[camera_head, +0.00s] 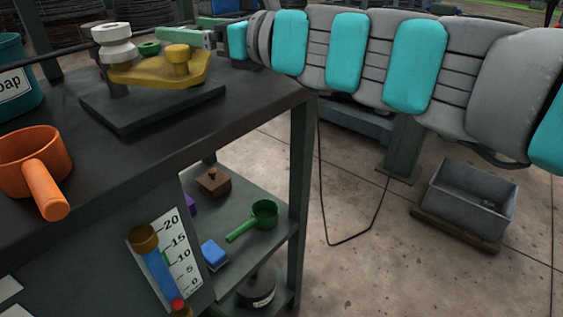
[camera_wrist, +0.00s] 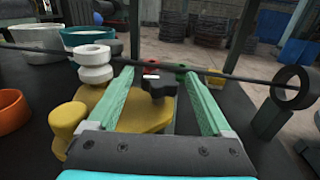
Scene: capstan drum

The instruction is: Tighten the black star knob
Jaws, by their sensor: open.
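The black star knob (camera_wrist: 158,85) shows in the wrist view between the two green fingers of my gripper (camera_wrist: 158,75). The fingers are open, one on each side of the knob, with visible gaps. I cannot tell their height against it. In the head view my gripper (camera_head: 178,34) reaches in from the right over the fixture, and the black knob cannot be made out there. The fixture has a yellow plate (camera_head: 150,71) on a dark base (camera_head: 130,108), with a white spool (camera_head: 113,45), a yellow post (camera_head: 178,58) and a green part (camera_head: 149,48).
An orange pot (camera_head: 35,160) and a teal bucket (camera_head: 12,85) stand on the dark bench (camera_head: 100,165). A grey bin (camera_head: 470,200) sits on the floor.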

